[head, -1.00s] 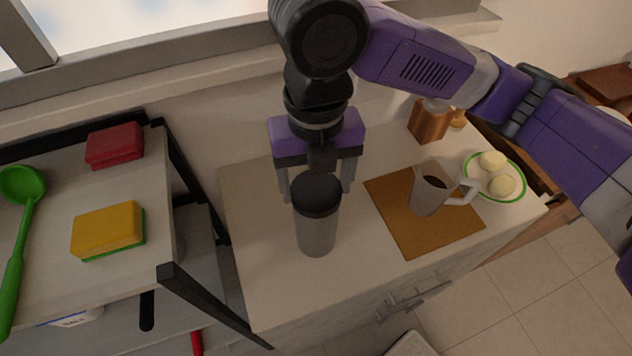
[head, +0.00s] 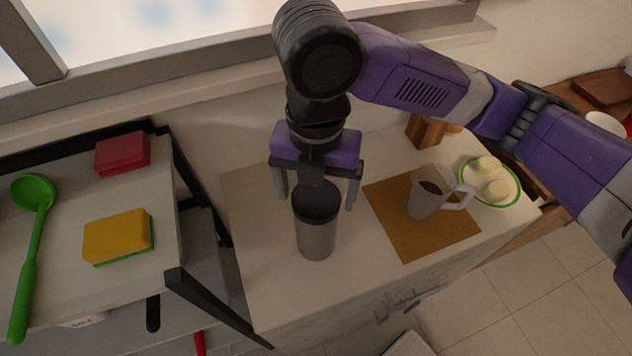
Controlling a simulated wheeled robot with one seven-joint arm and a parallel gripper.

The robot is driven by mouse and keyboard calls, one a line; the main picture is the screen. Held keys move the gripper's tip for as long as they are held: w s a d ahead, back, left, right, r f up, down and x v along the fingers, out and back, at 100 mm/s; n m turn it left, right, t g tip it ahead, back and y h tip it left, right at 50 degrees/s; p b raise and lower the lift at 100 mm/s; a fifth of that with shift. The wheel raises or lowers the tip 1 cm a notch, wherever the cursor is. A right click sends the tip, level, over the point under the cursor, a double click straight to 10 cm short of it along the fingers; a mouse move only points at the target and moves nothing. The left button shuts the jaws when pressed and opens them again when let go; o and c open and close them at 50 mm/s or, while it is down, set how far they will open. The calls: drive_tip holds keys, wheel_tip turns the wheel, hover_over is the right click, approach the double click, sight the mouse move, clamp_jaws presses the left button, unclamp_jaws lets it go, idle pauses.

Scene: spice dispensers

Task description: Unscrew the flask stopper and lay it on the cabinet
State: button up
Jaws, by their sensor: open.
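The flask (head: 317,238) is a grey cylinder standing upright on the pale cabinet top (head: 275,290). Its dark stopper (head: 317,203) sits on the flask's top. My gripper (head: 316,196) is open above and behind the flask, its two grey fingers pointing down, one to the left and one to the right of the stopper. I see gaps between the fingers and the stopper; whether their tips reach down to stopper height is hard to tell.
Right of the flask, a grey mug (head: 425,197) with dark liquid stands on a brown mat (head: 400,235). Behind are a plate (head: 513,187) with pale round items and a wooden block (head: 426,131). A black-framed rack (head: 205,290) at left holds sponges (head: 118,237) and a green ladle (head: 34,235). The front left cabinet top is clear.

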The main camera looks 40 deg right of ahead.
drive_tip(key=m+p, duration=0.2)
drive_tip(key=m, duration=0.2)
drive_tip(key=shift+m+p, duration=0.3)
drive_tip(key=shift+m, duration=0.1)
drive_tip(key=m+p, duration=0.2)
drive_tip(key=m, duration=0.1)
drive_tip(key=shift+r, duration=0.1)
drive_tip(key=m+p, duration=0.3)
drive_tip(key=m, duration=0.1)
drive_tip(key=shift+m, duration=0.4)
drive_tip(key=shift+m+p, duration=0.55)
drive_tip(key=shift+m, duration=0.25)
